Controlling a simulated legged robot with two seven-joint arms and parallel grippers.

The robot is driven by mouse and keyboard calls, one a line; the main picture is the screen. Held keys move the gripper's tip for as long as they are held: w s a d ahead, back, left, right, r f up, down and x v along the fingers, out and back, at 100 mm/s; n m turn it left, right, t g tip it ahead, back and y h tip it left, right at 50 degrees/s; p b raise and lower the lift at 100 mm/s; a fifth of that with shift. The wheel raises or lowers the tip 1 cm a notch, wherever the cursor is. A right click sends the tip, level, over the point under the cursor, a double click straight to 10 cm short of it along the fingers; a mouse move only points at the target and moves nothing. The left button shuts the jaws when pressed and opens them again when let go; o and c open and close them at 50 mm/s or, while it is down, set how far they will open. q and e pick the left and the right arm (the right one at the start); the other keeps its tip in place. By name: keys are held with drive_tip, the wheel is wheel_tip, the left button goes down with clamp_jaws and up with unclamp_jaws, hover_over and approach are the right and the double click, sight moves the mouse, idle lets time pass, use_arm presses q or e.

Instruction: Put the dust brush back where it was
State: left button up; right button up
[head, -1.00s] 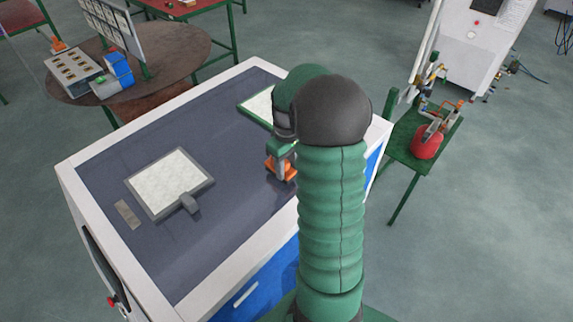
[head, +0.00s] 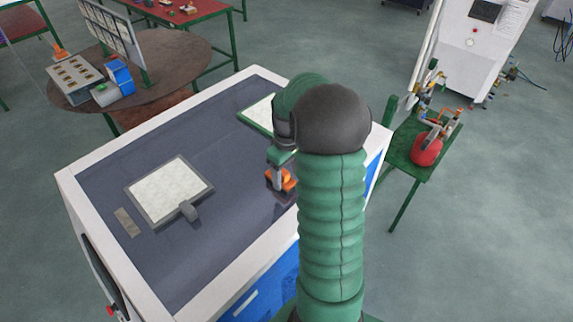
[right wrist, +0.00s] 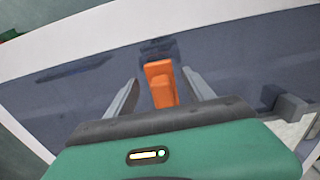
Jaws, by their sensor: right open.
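The dust brush appears to be the orange piece with a dark end (right wrist: 160,84) in the right wrist view. It is on or just above the dark bench top, and I cannot tell which. My right gripper (right wrist: 160,77) is open, with one finger on each side of the orange piece and a visible gap to each. In the head view the orange piece (head: 288,180) shows beside the fingers of my right gripper (head: 279,178), partly covered by them. My right arm hides part of the bench behind it. My left gripper is not in view.
The bench has a raised white rim (head: 120,268). On it lie a pale panel with a grey frame and handle (head: 168,188), a small flat plate (head: 127,222) and a green-edged panel (head: 256,112). A green stand (head: 408,150) with a red container (head: 426,150) is at right.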

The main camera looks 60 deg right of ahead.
wheel_tip(320, 180, up, 11)
drive_tip(key=b, duration=0.1)
drive_tip(key=shift+s+f, duration=0.1)
idle(0.3)
